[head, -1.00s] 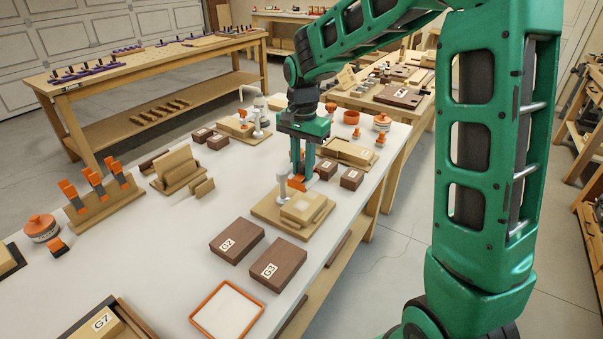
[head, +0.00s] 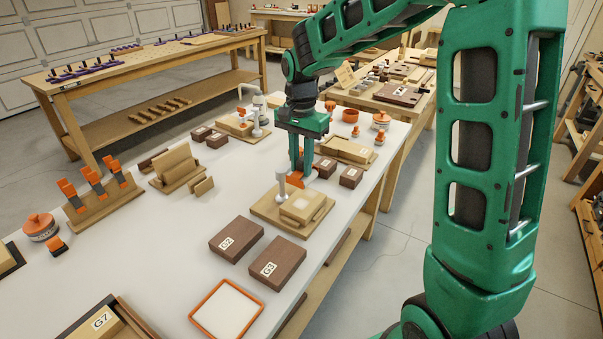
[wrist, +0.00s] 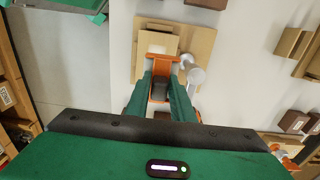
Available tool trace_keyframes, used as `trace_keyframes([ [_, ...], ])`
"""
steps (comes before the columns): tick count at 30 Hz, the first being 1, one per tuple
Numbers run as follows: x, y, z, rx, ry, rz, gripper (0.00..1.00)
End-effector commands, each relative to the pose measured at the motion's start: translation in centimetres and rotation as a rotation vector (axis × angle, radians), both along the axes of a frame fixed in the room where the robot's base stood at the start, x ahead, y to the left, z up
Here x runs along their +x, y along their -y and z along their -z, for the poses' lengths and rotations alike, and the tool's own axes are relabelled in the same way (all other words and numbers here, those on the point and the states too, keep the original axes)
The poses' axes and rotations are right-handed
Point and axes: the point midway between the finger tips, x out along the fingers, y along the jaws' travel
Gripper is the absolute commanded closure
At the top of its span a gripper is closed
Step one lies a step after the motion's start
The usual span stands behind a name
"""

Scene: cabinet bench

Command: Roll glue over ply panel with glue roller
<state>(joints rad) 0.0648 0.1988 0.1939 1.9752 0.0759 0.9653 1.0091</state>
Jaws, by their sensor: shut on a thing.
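My gripper (head: 304,164) is shut on the orange-framed glue roller (head: 295,180), held with its head down at the far edge of a clamping board. The roller also shows in the wrist view (wrist: 159,58), with its dark handle between the fingers. The pale ply panel (head: 308,210) lies on the tan board (head: 263,207) and carries a lighter patch on top. In the wrist view the panel (wrist: 157,41) lies just beyond the roller. Whether the roller touches the panel is hard to tell.
A white clamp (head: 281,185) stands on the board close beside the roller. Brown blocks G2 (head: 236,240) and G3 (head: 277,265) and an orange-rimmed tray (head: 227,309) lie nearer. More blocks sit behind the gripper.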

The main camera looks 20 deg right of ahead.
Motion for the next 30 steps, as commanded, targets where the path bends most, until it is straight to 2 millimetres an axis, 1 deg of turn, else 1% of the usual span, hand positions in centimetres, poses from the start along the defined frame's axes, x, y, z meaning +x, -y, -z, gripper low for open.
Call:
trace_keyframes([
  [1, -0.2, -0.5, -0.2, 0.000, 0.001, -0.004, 0.96],
  [6, -1.0, -1.6, -0.6, 0.001, 0.003, 0.000, 0.96],
  [11, -1.4, -2.1, -0.5, 0.003, 0.002, 0.004, 0.96],
  [14, -1.5, -2.1, 0.0, 0.002, 0.001, 0.005, 0.96],
  [24, -1.5, -2.0, 3.1, 0.002, 0.001, 0.005, 0.96],
  [30, -1.5, -2.0, 4.4, 0.002, 0.001, 0.005, 0.96],
])
